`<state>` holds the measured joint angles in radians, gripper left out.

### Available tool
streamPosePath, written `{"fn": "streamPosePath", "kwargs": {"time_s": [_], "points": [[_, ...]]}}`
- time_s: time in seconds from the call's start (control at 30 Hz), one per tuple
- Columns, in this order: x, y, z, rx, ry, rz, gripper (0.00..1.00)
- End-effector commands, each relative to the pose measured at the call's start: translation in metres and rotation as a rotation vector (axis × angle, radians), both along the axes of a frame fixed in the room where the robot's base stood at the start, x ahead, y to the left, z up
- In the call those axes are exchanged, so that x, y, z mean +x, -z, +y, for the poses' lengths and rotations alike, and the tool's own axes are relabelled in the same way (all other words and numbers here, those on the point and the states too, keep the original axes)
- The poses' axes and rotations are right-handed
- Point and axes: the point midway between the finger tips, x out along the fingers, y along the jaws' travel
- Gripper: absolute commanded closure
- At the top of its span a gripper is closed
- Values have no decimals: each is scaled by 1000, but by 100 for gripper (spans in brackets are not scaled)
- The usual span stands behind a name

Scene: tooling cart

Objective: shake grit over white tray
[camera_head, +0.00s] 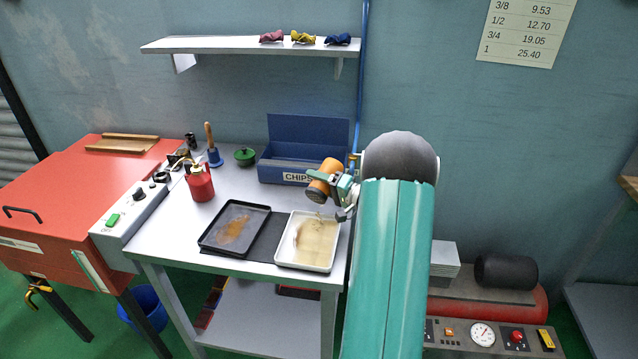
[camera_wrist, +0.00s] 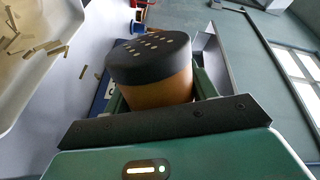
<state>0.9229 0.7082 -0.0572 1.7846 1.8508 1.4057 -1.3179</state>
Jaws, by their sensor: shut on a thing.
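My gripper (camera_head: 328,179) is shut on an orange-brown shaker (camera_head: 327,168) with a dark lid. The shaker is tilted, its lid facing down and left, above the back part of the white tray (camera_head: 302,267). In the wrist view the shaker (camera_wrist: 155,92) sits between the fingers, and its black lid (camera_wrist: 148,56) shows several pale holes. Tan grit (camera_head: 318,240) covers much of the tray floor. In the wrist view, tan slivers (camera_wrist: 22,42) show at the tray, and a few appear outside its rim; I cannot tell whether these are falling.
A black tray (camera_head: 212,245) with brown grit lies left of the white tray, a dark mat between them. A blue CHIPS box (camera_head: 290,178) stands close behind the shaker. A red bottle (camera_head: 199,184), blue-based handled tool (camera_head: 213,148) and green pot (camera_head: 244,156) stand back left.

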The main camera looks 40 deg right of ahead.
Motion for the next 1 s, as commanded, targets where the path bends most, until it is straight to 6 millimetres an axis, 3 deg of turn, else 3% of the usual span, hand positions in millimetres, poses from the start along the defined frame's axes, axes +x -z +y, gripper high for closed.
{"fn": "streamPosePath", "kwargs": {"time_s": [0.37, 1.0], "points": [[-1, -1, 1, -1, 0, -1, 75], [-18, -1, 24, 1, -1, -2, 75]]}}
